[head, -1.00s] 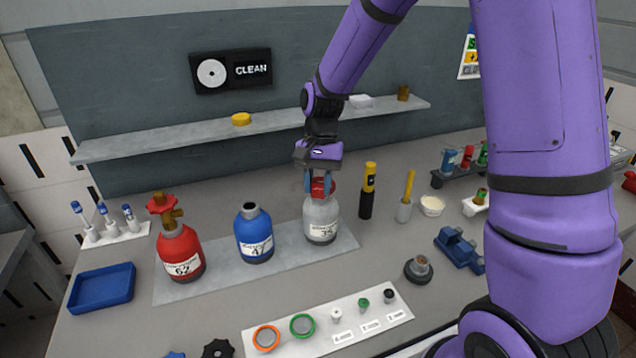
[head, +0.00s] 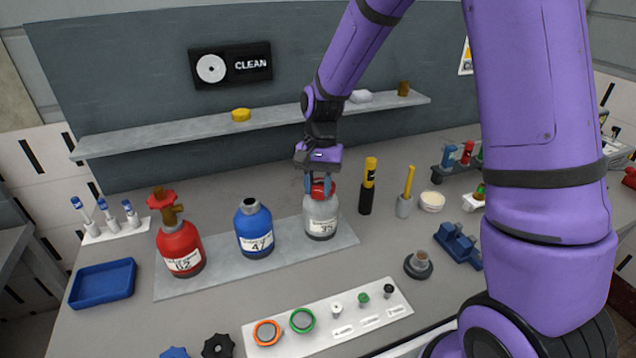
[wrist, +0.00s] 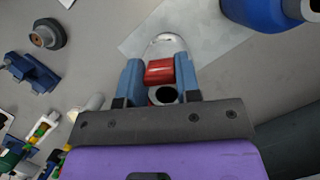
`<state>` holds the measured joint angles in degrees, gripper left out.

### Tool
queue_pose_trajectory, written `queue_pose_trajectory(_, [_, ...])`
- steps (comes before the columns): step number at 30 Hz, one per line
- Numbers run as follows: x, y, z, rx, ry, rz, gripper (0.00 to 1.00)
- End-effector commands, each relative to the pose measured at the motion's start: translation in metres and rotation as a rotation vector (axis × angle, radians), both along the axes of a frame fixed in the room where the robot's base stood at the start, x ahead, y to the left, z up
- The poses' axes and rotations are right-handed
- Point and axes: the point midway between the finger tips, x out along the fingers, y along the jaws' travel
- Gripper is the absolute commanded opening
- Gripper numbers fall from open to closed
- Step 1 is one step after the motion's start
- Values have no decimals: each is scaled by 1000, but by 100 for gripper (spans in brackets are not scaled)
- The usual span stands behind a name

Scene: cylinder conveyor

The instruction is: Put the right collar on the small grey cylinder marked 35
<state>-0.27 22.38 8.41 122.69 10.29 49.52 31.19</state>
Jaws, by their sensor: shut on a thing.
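The small grey cylinder (head: 320,222), labelled 35, stands upright at the right end of the grey mat. My gripper (head: 319,187) is at its top, shut on a red piece (wrist: 160,71). In the wrist view the red piece lies between the blue fingers, with a dark round opening beside it and the cylinder's pale shoulder (wrist: 166,44) beyond. I cannot tell whether the red piece is seated on the neck. An orange ring (head: 266,345) and a green ring (head: 302,333) lie on a white board near the front.
A blue cylinder (head: 254,233) and a red cylinder with a valve (head: 180,250) stand left on the mat (head: 290,264). A yellow-and-black tube (head: 367,188) stands close right of the gripper. A shelf (head: 180,138) runs behind. A blue tray (head: 102,285) is at left.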

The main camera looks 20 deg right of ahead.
Motion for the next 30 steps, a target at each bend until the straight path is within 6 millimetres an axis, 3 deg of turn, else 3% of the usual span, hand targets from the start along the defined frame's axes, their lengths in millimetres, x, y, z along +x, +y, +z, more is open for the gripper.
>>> queue_pose_trajectory(18, [0,0,-14,0,1,0,5])
queue_pose_trajectory(19, [0,0,-14,1,1,0,33])
queue_pose_trajectory(22, [0,0,-13,0,0,0,56])
queue_pose_trajectory(23, [0,0,-13,0,0,0,61])
queue_pose_trajectory(30, [0,0,-13,0,0,0,61])
